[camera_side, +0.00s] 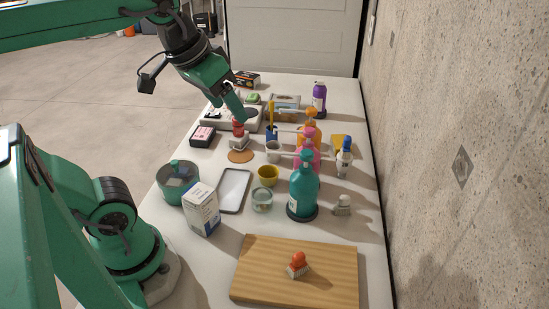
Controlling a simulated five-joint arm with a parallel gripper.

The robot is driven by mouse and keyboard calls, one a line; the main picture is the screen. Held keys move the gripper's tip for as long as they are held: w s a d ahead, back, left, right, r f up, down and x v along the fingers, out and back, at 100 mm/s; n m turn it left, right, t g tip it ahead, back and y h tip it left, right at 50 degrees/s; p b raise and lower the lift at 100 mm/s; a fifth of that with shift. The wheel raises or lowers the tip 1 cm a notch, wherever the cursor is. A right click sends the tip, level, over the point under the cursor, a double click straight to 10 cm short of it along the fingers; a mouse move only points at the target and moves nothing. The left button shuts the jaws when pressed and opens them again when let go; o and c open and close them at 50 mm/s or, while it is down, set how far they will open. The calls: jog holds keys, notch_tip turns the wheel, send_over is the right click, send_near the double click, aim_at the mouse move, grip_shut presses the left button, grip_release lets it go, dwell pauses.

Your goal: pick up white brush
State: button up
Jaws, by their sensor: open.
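A second small brush with an orange handle and whitish bristles (298,266) sits on the wooden board in the foreground. My gripper (241,116) is open and points down just above the red knob of the farther brush. Its fingers overlap the knob's top in this view, so I cannot tell whether they touch it.
A pink-and-black box (203,136) stands left of the farther brush and a blue holder (272,136) right of it. Several pump bottles, including a teal one (303,190), line the right side. A wooden board (335,276) lies in front.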

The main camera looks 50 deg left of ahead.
jog(key=w+d+r+n+g, duration=0.1)
jog(key=w+d+r+n, duration=0.1)
jog(key=w, duration=0.4)
jog(key=w+d+r+n+g, duration=0.1)
jog(key=w+d+n, duration=0.1)
jog(key=w, duration=0.4)
jog(key=n+g, duration=0.3)
jog(key=n, duration=0.3)
send_over(345, 196)
notch_tip(345, 196, down, 5)
notch_tip(345, 196, down, 24)
jog(key=shift+w+d, duration=0.15)
jog(key=shift+f, duration=0.1)
jog(key=shift+f, duration=2.55)
jog(key=c, duration=1.1)
